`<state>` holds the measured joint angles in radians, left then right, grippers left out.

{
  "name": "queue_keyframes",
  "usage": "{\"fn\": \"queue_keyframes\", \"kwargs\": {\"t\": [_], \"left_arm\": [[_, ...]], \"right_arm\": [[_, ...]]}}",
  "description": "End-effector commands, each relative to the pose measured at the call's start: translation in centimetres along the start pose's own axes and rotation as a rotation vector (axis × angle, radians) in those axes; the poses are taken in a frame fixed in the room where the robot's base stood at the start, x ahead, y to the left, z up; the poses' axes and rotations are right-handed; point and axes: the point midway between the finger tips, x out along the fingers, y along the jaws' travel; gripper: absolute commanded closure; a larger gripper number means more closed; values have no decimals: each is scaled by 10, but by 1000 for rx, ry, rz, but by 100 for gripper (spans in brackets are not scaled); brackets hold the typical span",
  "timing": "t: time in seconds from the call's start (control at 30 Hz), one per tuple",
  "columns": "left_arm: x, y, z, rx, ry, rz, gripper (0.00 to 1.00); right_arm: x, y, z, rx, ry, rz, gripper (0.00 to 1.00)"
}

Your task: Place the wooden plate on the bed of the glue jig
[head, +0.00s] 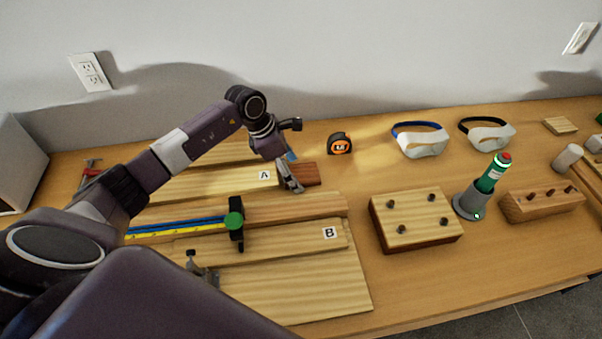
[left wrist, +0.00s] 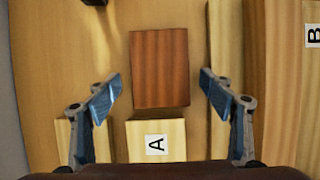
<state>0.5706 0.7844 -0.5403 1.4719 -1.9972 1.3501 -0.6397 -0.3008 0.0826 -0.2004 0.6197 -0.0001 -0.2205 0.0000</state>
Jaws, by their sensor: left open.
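A reddish-brown wooden plate (head: 312,173) lies on the table near the end of the pale board marked A (head: 225,181). In the left wrist view the plate (left wrist: 160,68) shows whole, centred between the two fingers. My left gripper (head: 293,173) is open above it and empty, one finger pad to each side with a gap. The gripper hides part of the plate in the head view. The glue jig's pale bed (head: 310,285) lies at the front, with a strip marked B (head: 290,243) across it. My right gripper is not in view.
A green-knobbed clamp (head: 235,222) stands upright by a blue and yellow ruler (head: 175,229). A tape measure (head: 339,143), a pegged block (head: 416,220), a green bottle in a grey holder (head: 467,205) and two visors stand to the right. Table between plate and pegged block is clear.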

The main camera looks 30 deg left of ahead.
Motion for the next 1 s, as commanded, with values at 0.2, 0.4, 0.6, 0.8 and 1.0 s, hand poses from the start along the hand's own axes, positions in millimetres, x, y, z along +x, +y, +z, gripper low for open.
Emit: {"fn": "queue_keyframes", "kwargs": {"t": [0.2, 0.4, 0.6, 0.8, 1.0], "left_arm": [[0, 0, 0, 0, 0, 0, 36], [0, 0, 0, 0, 0, 0, 58], [0, 0, 0, 0, 0, 0, 75], [-2, 0, 1, 0, 0, 0, 75], [-15, 1, 7, 1, -2, 2, 76]], "right_arm": [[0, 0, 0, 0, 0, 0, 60], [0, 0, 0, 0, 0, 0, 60], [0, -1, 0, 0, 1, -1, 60], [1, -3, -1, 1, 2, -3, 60], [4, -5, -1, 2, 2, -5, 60]]}}
